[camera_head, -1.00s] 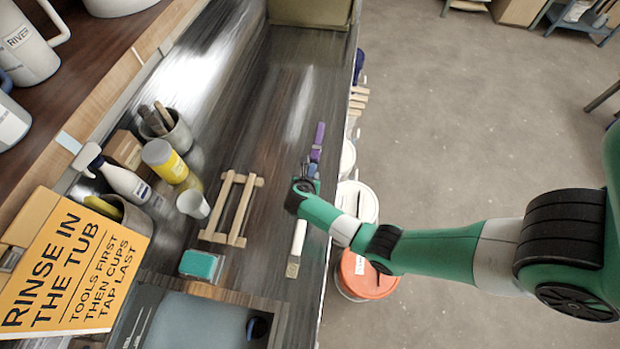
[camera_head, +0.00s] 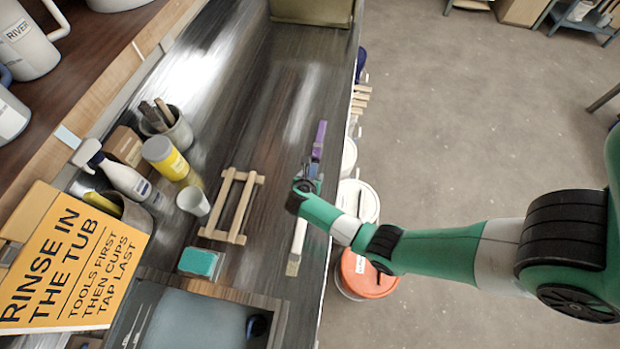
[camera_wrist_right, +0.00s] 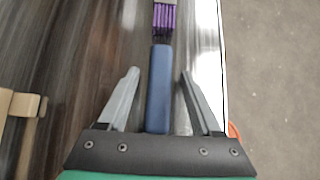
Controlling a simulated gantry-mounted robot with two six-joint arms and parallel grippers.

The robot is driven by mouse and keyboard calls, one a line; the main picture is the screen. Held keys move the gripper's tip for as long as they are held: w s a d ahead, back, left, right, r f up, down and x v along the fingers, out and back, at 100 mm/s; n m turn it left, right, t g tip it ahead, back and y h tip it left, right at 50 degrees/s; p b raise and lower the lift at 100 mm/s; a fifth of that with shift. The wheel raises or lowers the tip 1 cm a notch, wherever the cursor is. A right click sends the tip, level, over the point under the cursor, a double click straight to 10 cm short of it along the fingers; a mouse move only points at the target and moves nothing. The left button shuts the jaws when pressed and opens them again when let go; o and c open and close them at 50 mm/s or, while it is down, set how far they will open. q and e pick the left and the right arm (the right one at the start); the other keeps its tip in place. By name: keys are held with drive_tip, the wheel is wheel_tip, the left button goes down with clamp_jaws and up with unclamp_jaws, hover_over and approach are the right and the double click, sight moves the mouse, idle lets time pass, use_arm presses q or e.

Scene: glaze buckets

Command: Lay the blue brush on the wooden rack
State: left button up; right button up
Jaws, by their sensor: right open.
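The blue brush has a blue handle (camera_wrist_right: 160,88) and purple bristles (camera_wrist_right: 164,18) in the right wrist view. Its purple end (camera_head: 320,135) also shows in the head view, on the dark counter near the right edge. My right gripper (camera_wrist_right: 158,75) is open, with a finger on each side of the blue handle and a gap on both sides. The wooden rack (camera_head: 219,202), two pale rails with crosspieces, lies to the left of the gripper and is empty. A corner of the rack (camera_wrist_right: 22,103) shows in the wrist view. My left gripper is not in view.
A pale-handled brush (camera_head: 299,238) lies just below my right gripper. A teal sponge (camera_head: 201,262), a white cup (camera_head: 193,201) and a yellow-labelled jar (camera_head: 165,158) stand near the rack. Buckets (camera_head: 366,275) stand beyond the counter's right edge. The upper counter is clear.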

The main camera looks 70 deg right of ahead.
drive_tip(key=p+v, duration=0.2)
drive_tip(key=v, duration=0.9)
drive_tip(key=shift+s+r+p, duration=0.25)
drive_tip(key=shift+p, duration=0.1)
drive_tip(key=shift+d, duration=0.1)
